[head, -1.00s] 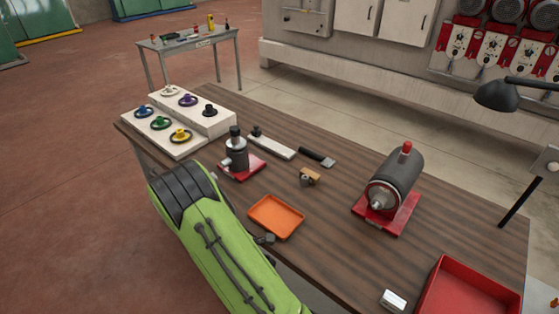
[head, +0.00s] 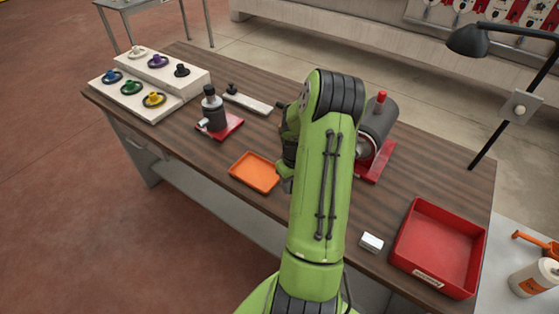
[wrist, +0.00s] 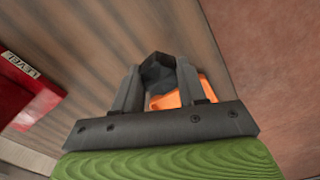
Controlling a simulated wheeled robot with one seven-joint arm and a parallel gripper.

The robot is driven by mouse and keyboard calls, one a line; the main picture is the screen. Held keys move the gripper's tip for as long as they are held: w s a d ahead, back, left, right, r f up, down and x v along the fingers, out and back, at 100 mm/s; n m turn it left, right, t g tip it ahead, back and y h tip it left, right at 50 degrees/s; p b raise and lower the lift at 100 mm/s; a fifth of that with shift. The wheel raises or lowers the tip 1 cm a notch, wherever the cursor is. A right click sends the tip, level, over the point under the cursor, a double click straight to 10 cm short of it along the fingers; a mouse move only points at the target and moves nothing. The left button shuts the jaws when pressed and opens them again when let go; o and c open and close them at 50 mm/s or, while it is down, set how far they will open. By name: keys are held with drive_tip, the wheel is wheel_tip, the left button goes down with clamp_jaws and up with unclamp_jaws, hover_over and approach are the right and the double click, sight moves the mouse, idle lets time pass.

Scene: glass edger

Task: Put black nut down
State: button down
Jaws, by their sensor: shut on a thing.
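My gripper (wrist: 157,82) is shut on the black nut in the wrist view. The black nut (wrist: 158,70) is a dark faceted piece between the fingertips. Behind it lies a strip of the orange tray (wrist: 192,92), partly covered by the fingers; I cannot tell the nut's height above the table. In the head view the orange tray (head: 254,173) looks empty on the wooden bench (head: 330,258). My gripper is just right of the tray there, mostly hidden by my green arm, and the nut cannot be made out.
A dark device on a red base (head: 212,115) stands left of the tray, and a grey cylinder machine (head: 380,122) is right of my arm. A red bin (head: 440,245) and a small white block (head: 371,242) lie at the right. Stepped white stands (head: 150,90) hold several coloured knobs.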

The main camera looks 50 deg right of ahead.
wheel_tip(320, 180, down, 6)
drive_tip(key=shift+r, duration=0.1)
drive_tip(key=c, duration=0.6)
unclamp_jaws()
